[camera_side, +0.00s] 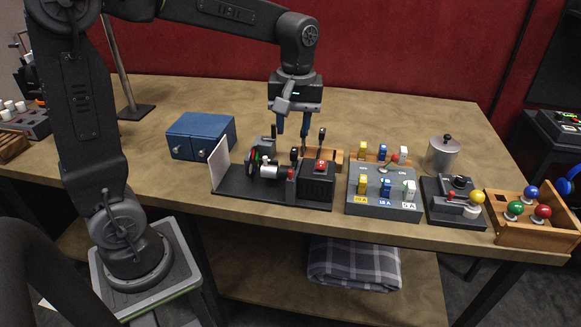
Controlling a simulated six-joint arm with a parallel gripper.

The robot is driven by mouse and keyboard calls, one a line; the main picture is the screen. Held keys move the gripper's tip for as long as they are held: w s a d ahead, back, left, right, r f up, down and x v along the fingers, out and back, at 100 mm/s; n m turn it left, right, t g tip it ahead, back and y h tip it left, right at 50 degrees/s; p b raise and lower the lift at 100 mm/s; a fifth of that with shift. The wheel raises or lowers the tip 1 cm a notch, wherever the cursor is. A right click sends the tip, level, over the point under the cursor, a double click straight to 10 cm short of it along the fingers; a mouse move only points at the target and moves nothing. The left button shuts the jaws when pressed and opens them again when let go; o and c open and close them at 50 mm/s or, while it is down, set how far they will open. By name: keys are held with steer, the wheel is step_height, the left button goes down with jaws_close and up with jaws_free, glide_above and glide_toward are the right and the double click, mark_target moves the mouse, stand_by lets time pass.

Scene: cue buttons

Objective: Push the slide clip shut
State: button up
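A black device (232,190) with a flat base stands near the table's front edge. It carries a white upright panel (220,164), a silver cylinder (269,171), small dark levers and a black box with a red button (321,165). I cannot single out the slide clip for certain; the parts here are too small. My gripper (292,133) points down just behind and above this device. Its two blue fingers are apart, with nothing visible between them. Whether the fingertips touch any part is unclear.
A blue two-door box (201,136) stands left of the device. To the right are a grey panel with coloured fuses (384,200), a metal canister (442,154), a black lever unit (447,207) and a wooden tray with coloured balls (507,228). The back right tabletop is clear.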

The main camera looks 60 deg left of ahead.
mark_target(290, 170)
steer(key=f, duration=1.1)
steer(key=shift+s+a, duration=0.15)
steer(key=shift+s, duration=0.05)
steer(key=shift+c, duration=0.2)
jaws_close()
